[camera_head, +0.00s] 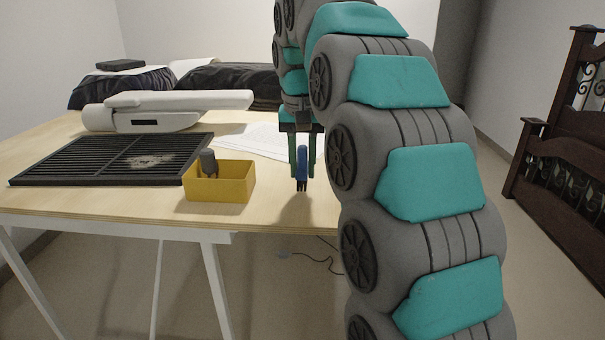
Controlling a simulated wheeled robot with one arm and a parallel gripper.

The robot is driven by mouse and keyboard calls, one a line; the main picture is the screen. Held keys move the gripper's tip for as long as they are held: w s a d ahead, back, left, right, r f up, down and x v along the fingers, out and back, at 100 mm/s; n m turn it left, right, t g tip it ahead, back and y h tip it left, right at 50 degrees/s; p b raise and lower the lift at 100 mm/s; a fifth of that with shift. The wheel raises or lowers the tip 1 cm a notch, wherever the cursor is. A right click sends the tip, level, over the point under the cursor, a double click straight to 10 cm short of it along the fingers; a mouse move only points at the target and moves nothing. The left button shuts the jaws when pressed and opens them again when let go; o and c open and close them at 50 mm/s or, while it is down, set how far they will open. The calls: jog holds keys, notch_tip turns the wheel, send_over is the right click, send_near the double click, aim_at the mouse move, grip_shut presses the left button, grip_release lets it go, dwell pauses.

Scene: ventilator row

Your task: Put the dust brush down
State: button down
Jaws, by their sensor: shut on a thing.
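My gripper (303,157) points straight down over the table, to the right of the yellow box. It is shut on the dust brush (302,166), which has a blue handle and dark bristles at its lower end. The brush is upright between the fingers. Its bristles are at or just above the table top; I cannot tell whether they touch. My arm covers the table to the right of the brush.
The yellow box (222,188) holds a dark grey object (208,162). A black slatted grille (100,160) with a pale dusty patch lies left. Behind are white papers (250,137) and a white device (165,110). The wooden table (270,211) is bare between box and brush.

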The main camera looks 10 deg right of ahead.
jog(key=shift+f, duration=1.1)
jog(key=shift+f, duration=0.1)
jog(key=shift+f, duration=0.1)
jog(key=c, duration=0.7)
grip_release()
jog(key=shift+o, duration=0.2)
jog(key=shift+r, duration=0.2)
